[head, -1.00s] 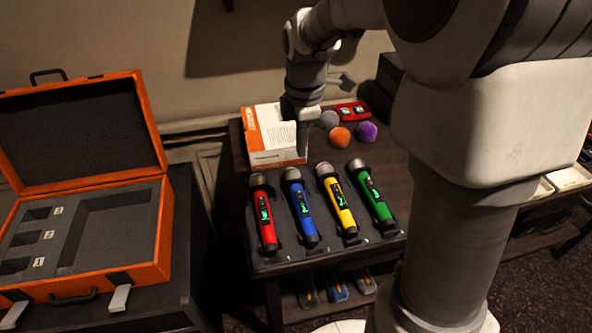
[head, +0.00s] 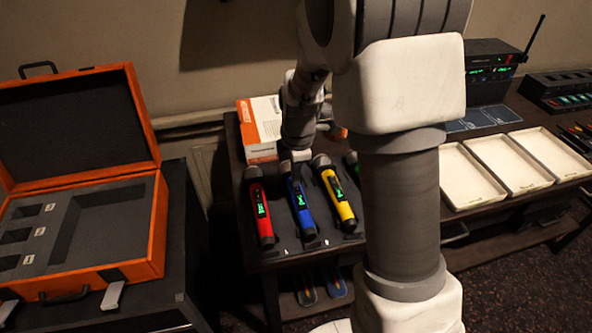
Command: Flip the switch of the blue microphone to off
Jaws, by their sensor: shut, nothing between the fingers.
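The blue microphone (head: 309,228) lies in a dark holder on the small table, between the red microphone (head: 265,228) and the yellow microphone (head: 344,210). A lit green display shows on its body; its switch is too small to make out. My gripper (head: 294,161) points down at the far end of the blue microphone and hides its grille head. The gripper is shut and empty. I cannot tell whether it touches the microphone. The green microphone (head: 351,160) is mostly hidden behind my arm.
A white and orange box (head: 262,128) stands close behind my gripper. An open orange case (head: 157,235) with grey foam is at left. White trays (head: 470,180) and a black receiver with an antenna (head: 492,58) are at right. The orange ball (head: 338,133) is partly hidden.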

